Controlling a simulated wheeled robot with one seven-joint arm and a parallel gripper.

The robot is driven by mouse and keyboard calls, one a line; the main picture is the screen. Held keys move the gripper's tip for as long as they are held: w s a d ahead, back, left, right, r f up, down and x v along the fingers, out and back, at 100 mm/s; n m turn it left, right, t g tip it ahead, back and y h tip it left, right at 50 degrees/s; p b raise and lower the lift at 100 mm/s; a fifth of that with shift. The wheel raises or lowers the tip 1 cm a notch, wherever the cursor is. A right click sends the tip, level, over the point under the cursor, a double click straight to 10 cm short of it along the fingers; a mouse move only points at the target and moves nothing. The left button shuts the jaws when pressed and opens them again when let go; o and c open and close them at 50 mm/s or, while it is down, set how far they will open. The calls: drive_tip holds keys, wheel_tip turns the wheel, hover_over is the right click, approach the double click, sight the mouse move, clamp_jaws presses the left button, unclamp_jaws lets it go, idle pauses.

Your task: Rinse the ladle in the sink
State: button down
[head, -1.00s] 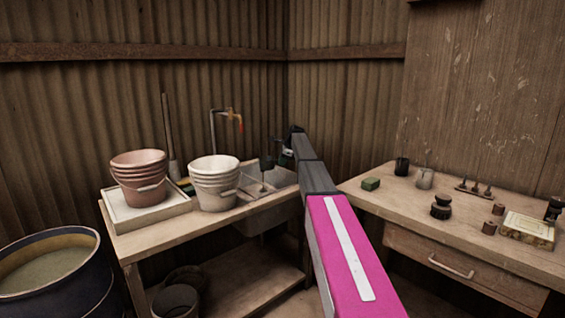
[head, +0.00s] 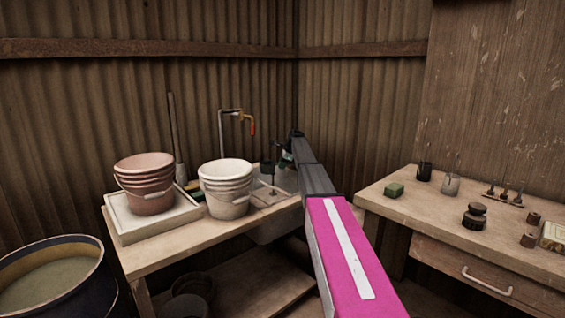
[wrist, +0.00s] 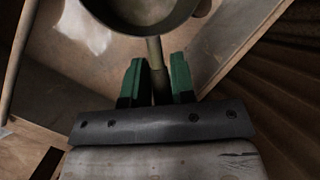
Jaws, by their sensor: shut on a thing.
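My gripper (wrist: 156,75) has its two green fingers shut on the ladle's handle (wrist: 155,52) in the wrist view. The ladle's round bowl (wrist: 142,14) is at the top of that view, cut off by the frame, with a pale grey inside. The sink (head: 285,179) is set into the wooden bench at the corner in the head view. My gripper (head: 270,168) hangs over the sink there, partly behind my arm. The tap (head: 247,122), with an orange spout end, stands behind the sink, left of my gripper. No water stream is visible.
Stacked white buckets (head: 226,190) stand on the bench just left of the sink. Pink buckets (head: 148,184) sit in a white tray (head: 125,232) farther left. A dark barrel (head: 92,290) is at lower left. A workbench (head: 390,215) with small items is at right.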

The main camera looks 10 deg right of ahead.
drive_tip(key=shift+f, duration=9.95)
drive_tip(key=shift+r, duration=0.1)
drive_tip(key=shift+r, duration=10.95)
